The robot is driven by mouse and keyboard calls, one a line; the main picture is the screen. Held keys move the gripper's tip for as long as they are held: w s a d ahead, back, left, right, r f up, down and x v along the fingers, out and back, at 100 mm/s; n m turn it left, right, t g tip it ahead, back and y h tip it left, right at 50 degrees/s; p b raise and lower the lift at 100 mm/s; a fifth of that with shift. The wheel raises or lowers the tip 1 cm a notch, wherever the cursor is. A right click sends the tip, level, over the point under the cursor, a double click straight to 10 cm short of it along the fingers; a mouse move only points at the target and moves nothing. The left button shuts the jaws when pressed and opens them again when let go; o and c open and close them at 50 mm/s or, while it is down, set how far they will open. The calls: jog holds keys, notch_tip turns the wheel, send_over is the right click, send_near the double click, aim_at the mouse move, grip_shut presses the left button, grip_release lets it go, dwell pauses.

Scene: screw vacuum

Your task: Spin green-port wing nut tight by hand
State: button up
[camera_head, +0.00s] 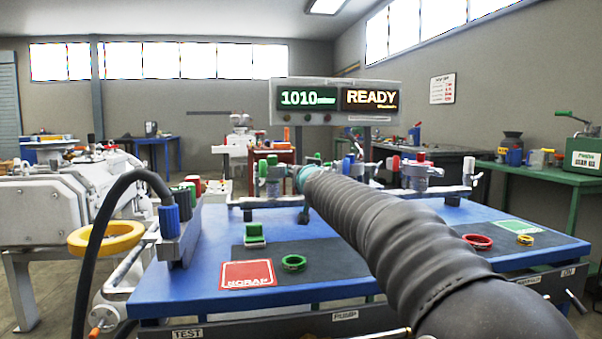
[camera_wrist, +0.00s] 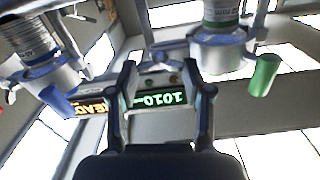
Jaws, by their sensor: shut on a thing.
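My gripper (camera_wrist: 168,78) reaches up in the wrist view, its two dark fingers on either side of a small grey metal piece that I take for the wing nut (camera_wrist: 160,66). It is shut on that piece; the exact contact is hard to see. The green port (camera_wrist: 222,42) is the grey fitting with a green label at upper right, with a green handle (camera_wrist: 263,76) beside it. In the head view the green-handled fitting (camera_head: 271,171) stands at the back edge of the bench. My sleeved arm reaches beside it and hides the gripper and wing nut.
A blue-handled fitting (camera_wrist: 52,75) is at left in the wrist view. The lit display (camera_head: 338,98) reads 1010 and READY behind the bench. The blue bench (camera_head: 190,272) holds a red scrap mat (camera_head: 247,275), green rings (camera_head: 293,262) and a red ring (camera_head: 477,241).

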jog(key=m, duration=1.4)
jog(key=m+b, duration=0.1)
jog(key=m, duration=0.7)
jog(key=shift+d+f, duration=0.1)
jog(key=shift+f, duration=0.2)
dwell(0.3)
jog(key=o, duration=0.9)
jog(key=shift+s, duration=0.1)
jog(key=shift+v, duration=3.65)
